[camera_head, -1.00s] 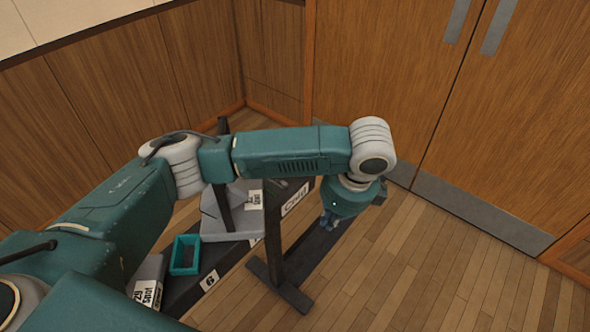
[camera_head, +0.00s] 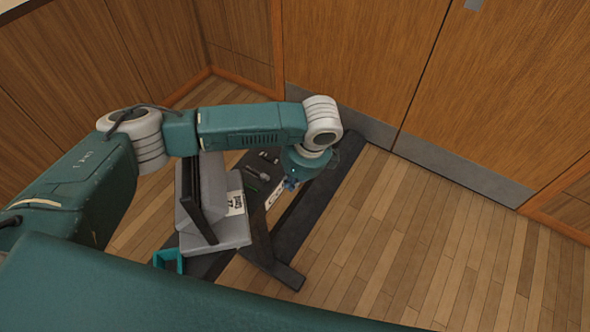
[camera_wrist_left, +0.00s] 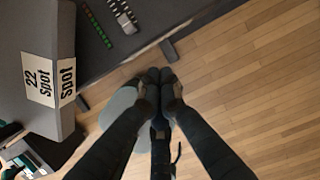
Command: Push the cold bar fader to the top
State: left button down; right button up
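A dark console (camera_head: 238,164) stands below my left arm, with small fader parts (camera_head: 258,173) on its top. A white label (camera_head: 277,191) on its front edge is partly covered by my gripper; I see only its start, "C". In the left wrist view, a silver ridged piece (camera_wrist_left: 123,16), seemingly a fader, lies beside a row of green and red lights (camera_wrist_left: 97,28). My left gripper (camera_head: 290,184) hangs at the console's front edge. In the wrist view its fingertips (camera_wrist_left: 159,77) are together and empty, apart from the silver piece. My right gripper is out of view.
A grey box (camera_head: 220,235) labelled "Spot 22" stands left of the gripper, with a black upright panel (camera_head: 196,198) by it. A teal bin (camera_head: 168,262) is farther left. Dark console legs (camera_head: 275,262) stand on the open wood floor (camera_head: 400,240). Wooden doors (camera_head: 370,60) stand behind.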

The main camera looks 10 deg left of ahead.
aim_at(253, 171)
pick_arm(q)
jog(key=a, duration=0.1)
jog(key=w+a+f+p, duration=0.1)
jog(key=a, duration=0.1)
jog(key=shift+w+a+f, duration=0.2)
jog(key=shift+w+a, duration=0.05)
jog(key=shift+a, duration=0.25)
jog(key=shift+a+r, duration=0.1)
jog(key=shift+a, duration=0.1)
jog(key=a+p, duration=0.1)
jog(key=a, duration=0.1)
jog(key=w+a, duration=0.1)
jog(key=a, duration=0.1)
jog(key=w+a+p, duration=0.1)
jog(key=a, duration=0.1)
jog(key=shift+w+a+p, duration=0.1)
jog(key=shift+w+p, duration=0.05)
jog(key=shift+p, duration=0.15)
jog(key=shift+w+a, duration=0.15)
jog(key=shift+a, duration=0.25)
